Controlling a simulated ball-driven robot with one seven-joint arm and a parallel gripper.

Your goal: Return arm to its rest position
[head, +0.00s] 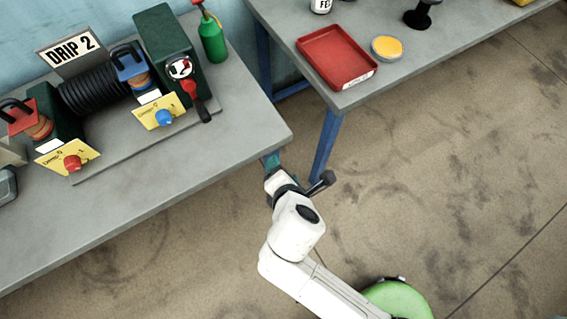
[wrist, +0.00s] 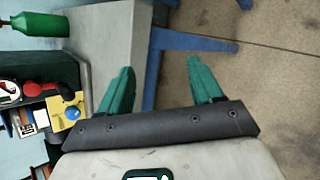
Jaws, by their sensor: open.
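My gripper (wrist: 162,88) shows in the wrist view with its two teal fingers spread apart and nothing between them. In the head view my white arm reaches up from the lower right, and my gripper (head: 271,160) is near the right front corner of the left grey table (head: 215,160). The fingers are small there and partly hidden by the wrist. I cannot tell their exact height relative to the table top.
On the left table stand a DRIP 2 rig with a black coil (head: 90,90), red and blue padlocks, yellow tags, and a green bottle (head: 212,40). A second table holds a red tray (head: 336,57) and a yellow-topped tin (head: 387,48). Open floor (head: 430,180) lies right.

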